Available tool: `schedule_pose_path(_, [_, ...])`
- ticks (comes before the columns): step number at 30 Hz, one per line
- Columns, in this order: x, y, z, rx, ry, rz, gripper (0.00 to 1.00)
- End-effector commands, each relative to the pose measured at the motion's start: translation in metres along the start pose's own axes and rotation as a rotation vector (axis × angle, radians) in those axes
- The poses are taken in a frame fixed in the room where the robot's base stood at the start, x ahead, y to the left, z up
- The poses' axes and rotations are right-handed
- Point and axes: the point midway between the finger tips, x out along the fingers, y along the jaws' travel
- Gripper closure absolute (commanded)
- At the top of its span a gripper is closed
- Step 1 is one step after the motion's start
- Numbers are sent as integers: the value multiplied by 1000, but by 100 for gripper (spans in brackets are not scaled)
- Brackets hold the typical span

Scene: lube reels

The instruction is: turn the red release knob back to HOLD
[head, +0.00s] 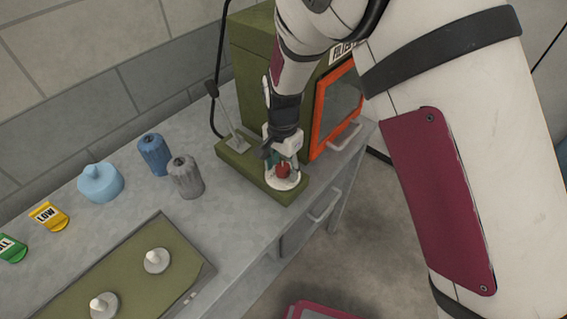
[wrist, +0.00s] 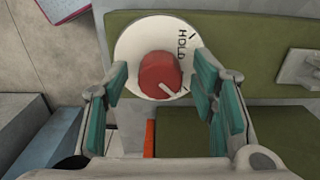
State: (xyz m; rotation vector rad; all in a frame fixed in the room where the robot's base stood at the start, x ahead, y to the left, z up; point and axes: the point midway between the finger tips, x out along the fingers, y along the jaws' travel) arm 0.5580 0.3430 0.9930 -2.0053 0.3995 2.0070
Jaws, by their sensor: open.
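The red release knob (wrist: 158,72) sits on a round white dial (wrist: 128,45) in the wrist view. Its white pointer line aims to the lower right, away from the HOLD lettering at the dial's upper right. In the head view the knob (head: 284,170) shows on its white dial at the front end of a green base (head: 235,158). My gripper (wrist: 162,76) is open, with one teal-padded finger to the left of the knob and one to the right. Gaps show between the fingers and the knob. In the head view my gripper (head: 282,155) is just above the knob.
A lever (head: 226,115) stands on the same green base. A green cabinet with an orange-framed door (head: 318,120) is close behind my gripper.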

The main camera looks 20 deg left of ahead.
Motion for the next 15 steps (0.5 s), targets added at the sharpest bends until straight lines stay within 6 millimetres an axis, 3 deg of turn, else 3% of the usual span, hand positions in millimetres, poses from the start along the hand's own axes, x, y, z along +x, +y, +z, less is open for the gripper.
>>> schedule_pose_path(8, [2,0,0,0,1,-1,48])
schedule_pose_path(15, [2,0,0,0,1,-1,96])
